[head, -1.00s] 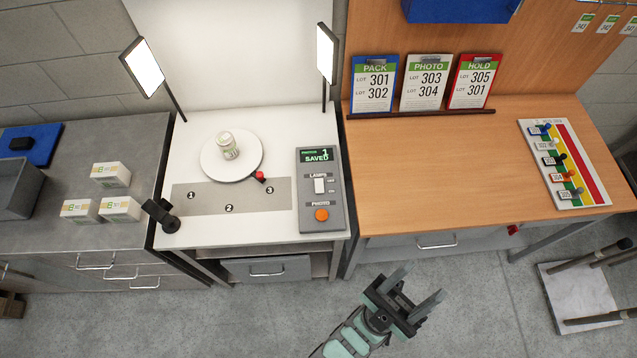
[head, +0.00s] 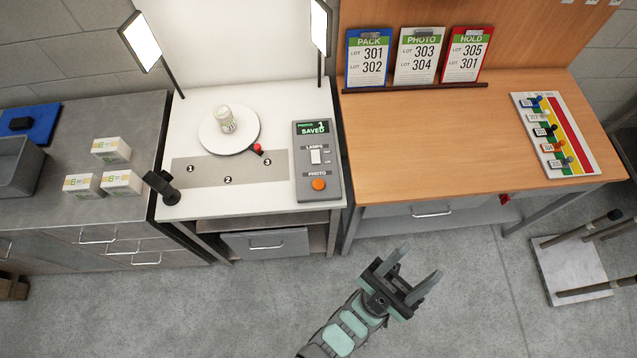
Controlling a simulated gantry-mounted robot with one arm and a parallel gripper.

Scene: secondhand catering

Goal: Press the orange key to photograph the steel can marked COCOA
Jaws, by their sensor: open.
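The orange key (head: 318,184) is the round button labelled PHOTO on the grey control box (head: 333,198), at the right of the white photo table. The box's green display (head: 313,128) reads SAVED with a 1. A can (head: 226,124) stands on the white round turntable (head: 204,137); its marking is too small to read, so I cannot tell whether it says COCOA. My gripper (head: 415,272) is open and empty, over the floor in front of the tables, below and right of the control box and apart from it.
Two lamp panels (head: 139,41) stand behind the turntable. A black camera-like device (head: 162,186) stands at the table's front left. White boxes (head: 110,150) sit on the left counter. The wooden table (head: 430,145) is mostly clear, with PACK, PHOTO and HOLD cards at its back.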

